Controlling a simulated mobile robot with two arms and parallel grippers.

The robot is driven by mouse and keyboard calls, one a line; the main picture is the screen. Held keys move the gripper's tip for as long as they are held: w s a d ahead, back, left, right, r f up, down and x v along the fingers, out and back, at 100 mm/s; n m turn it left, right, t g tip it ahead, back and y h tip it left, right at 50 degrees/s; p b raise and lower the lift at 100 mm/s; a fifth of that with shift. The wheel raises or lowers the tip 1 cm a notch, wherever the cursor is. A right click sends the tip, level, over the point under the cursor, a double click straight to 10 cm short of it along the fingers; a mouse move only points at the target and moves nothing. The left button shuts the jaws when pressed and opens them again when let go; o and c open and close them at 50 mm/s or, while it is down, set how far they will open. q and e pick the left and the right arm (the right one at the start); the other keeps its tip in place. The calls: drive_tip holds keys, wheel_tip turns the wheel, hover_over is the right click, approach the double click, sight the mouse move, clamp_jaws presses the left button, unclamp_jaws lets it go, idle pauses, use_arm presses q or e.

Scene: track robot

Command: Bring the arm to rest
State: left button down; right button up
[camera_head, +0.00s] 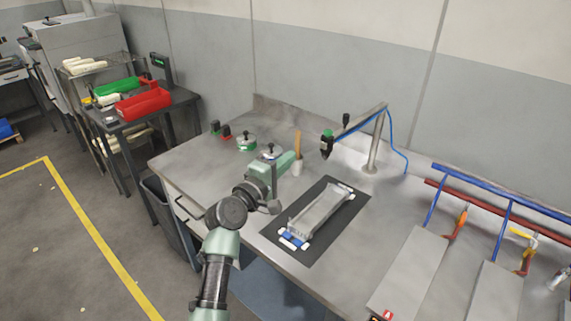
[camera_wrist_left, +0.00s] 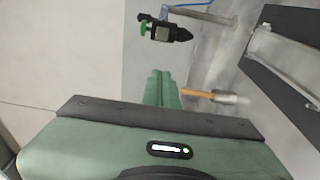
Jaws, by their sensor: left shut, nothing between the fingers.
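My left arm (camera_head: 225,245) reaches up from the bottom of the head view and over the left part of the grey workbench (camera_head: 190,165). My left gripper (camera_head: 293,157), green, is held above the bench, left of the black mat, and points toward the back. In the left wrist view the two green fingers (camera_wrist_left: 161,76) lie together with nothing between them. My right gripper does not show in either view.
A black mat (camera_head: 349,215) holds a grey metal part (camera_head: 318,212). A post with a hanging black tool (camera_head: 327,146) stands behind. Lidded pots (camera_head: 246,144) sit at left; panels and coloured rails at right.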

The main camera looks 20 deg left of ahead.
use_arm(q)
drive_tip(key=s+f+m+g+y, duration=0.2)
drive_tip(key=s+f+m+g, duration=0.7)
drive_tip(key=s+f, duration=1.05)
drive_tip(key=s+a+f+m+g+y, duration=0.2)
drive_tip(key=s+m, duration=0.2)
drive_tip(key=s, duration=0.8)
drive_tip(key=s+a+f+m+g+y, duration=0.1)
drive_tip(key=s+a+m+g, duration=0.2)
drive_tip(key=s, duration=0.8)
wheel_tip(320, 180, down, 28)
drive_tip(key=s+d+g+b, duration=0.1)
drive_tip(key=b, duration=0.1)
drive_tip(key=s+a+f+g+b, duration=0.1)
drive_tip(key=s+a+f, duration=0.2)
drive_tip(key=s+f, duration=1.4)
drive_tip(key=shift+f+m+y, duration=0.3)
drive_tip(key=shift+f+m, duration=0.1)
drive_tip(key=shift+f, duration=0.1)
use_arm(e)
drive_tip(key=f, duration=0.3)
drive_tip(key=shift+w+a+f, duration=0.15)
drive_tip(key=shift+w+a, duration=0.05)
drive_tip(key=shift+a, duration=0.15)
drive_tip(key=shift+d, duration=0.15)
